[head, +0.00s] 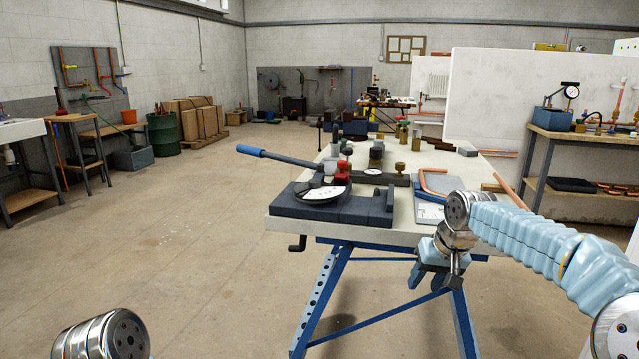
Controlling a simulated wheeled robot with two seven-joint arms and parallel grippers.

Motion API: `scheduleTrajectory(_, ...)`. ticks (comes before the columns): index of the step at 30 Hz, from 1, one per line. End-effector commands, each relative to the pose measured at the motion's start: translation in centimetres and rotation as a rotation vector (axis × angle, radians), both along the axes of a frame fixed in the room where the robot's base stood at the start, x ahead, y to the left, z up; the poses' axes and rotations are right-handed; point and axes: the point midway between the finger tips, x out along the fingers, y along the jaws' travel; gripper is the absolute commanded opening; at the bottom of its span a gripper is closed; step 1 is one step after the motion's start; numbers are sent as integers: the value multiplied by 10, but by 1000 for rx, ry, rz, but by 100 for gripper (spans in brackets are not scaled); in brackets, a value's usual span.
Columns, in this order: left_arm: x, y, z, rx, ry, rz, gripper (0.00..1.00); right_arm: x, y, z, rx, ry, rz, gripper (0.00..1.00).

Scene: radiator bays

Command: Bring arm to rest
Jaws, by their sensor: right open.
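My right arm (540,238), in a pale blue sleeve, comes in from the right edge and bends down at a metal wrist. My right gripper (445,280) is open and points down, in front of the workbench's near right edge. I see nothing between its fingers. At the bottom left a metal joint of my left arm (100,336) shows. My left gripper is out of the frame.
The workbench (285,226) on blue folding legs carries a pipe bender with a blue handle (264,154), bent copper pipe (440,183) and small fittings. A side bench (545,131) with a gauge pump stands right.

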Motion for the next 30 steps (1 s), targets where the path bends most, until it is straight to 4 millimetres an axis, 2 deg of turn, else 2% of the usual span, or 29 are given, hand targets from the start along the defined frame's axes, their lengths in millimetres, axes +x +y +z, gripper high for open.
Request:
scheduleTrajectory(1,0,0,0,0,0,0,0,1,13,-39,18,26,23,44)
scheduleTrajectory(5,0,0,0,0,0,0,0,-8,45,-131,76,64,61,44)
scheduleTrajectory(6,0,0,0,0,0,0,0,-16,55,-160,94,79,68,44)
scheduleTrajectory(8,0,0,0,0,0,0,0,-31,69,-202,123,97,73,44)
scheduleTrajectory(9,0,0,0,0,0,0,0,-43,78,-228,143,111,73,44)
scheduleTrajectory(11,0,0,0,0,0,0,0,-66,89,-266,168,134,69,44)
scheduleTrajectory(12,0,0,0,0,0,0,0,-84,97,-290,184,149,64,44)
scheduleTrajectory(14,0,0,0,0,0,0,0,-115,107,-324,204,173,50,44)
scheduleTrajectory(15,0,0,0,0,0,0,0,-137,112,-344,215,190,39,44)
scheduleTrajectory(19,0,0,0,0,0,0,0,-209,122,-389,231,235,-4,44)
scheduleTrajectory(21,0,0,0,0,0,0,0,-242,124,-403,230,255,-23,44)
scheduleTrajectory(24,0,0,0,0,0,0,0,-276,124,-413,223,272,-45,44)
scheduleTrajectory(27,0,0,0,0,0,0,0,-293,123,-416,217,279,-56,44)
scheduleTrajectory(30,0,0,0,0,0,0,0,-296,123,-417,216,278,-59,44)
